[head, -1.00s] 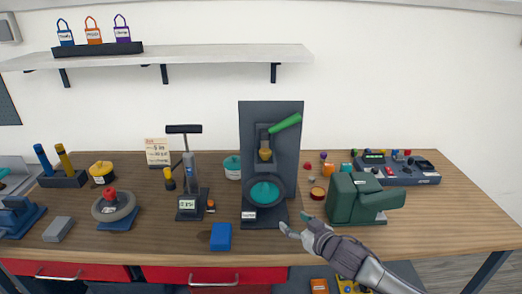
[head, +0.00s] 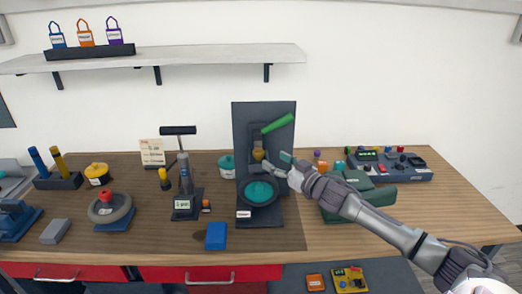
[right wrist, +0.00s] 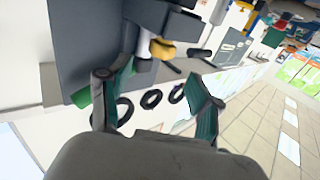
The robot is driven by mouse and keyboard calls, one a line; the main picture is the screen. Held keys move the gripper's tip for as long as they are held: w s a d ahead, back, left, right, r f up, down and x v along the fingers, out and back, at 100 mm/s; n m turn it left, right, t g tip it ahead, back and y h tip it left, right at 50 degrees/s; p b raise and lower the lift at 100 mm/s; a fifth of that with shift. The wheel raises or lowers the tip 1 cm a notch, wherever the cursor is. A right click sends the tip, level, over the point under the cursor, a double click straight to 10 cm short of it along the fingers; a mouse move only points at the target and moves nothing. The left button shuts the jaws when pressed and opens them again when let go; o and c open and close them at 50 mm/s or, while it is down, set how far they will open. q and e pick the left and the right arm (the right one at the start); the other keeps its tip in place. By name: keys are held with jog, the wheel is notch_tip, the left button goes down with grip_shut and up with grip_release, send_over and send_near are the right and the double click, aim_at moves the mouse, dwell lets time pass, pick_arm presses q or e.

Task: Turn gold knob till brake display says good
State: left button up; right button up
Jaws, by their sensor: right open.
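The gold knob (head: 258,153) sits on the dark upright brake stand (head: 243,125), below a green lever (head: 278,124) and above a teal disc (head: 260,191). The knob also shows in the right wrist view (right wrist: 162,50), beyond the fingertips and nearer the left finger. My right gripper (head: 276,163) is open and empty, just right of the knob and apart from it; its two teal fingers show in the right wrist view (right wrist: 165,84). A small white plate (head: 243,214) on the stand's base is too small to read. My left gripper is not in view.
A green machine (head: 355,190) stands right of the brake stand, under my right forearm. A blue block (head: 215,236) lies in front left. A pump with a small display (head: 182,204) stands to the left. A grey console (head: 395,165) is at the back right.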

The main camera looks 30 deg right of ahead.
aim_at(262, 154)
jog(key=w, duration=0.2)
jog(key=w+p, duration=0.1)
jog(key=w, duration=0.1)
jog(key=w+a, duration=0.1)
jog(key=w, duration=0.1)
jog(key=shift+p, duration=0.35)
jog(key=shift+w, duration=0.55)
jog(key=c, duration=1.2)
jog(key=shift+o, duration=0.2)
jog(key=shift+a, duration=0.1)
jog(key=shift+f+h, duration=0.1)
jog(key=shift+h, duration=0.3)
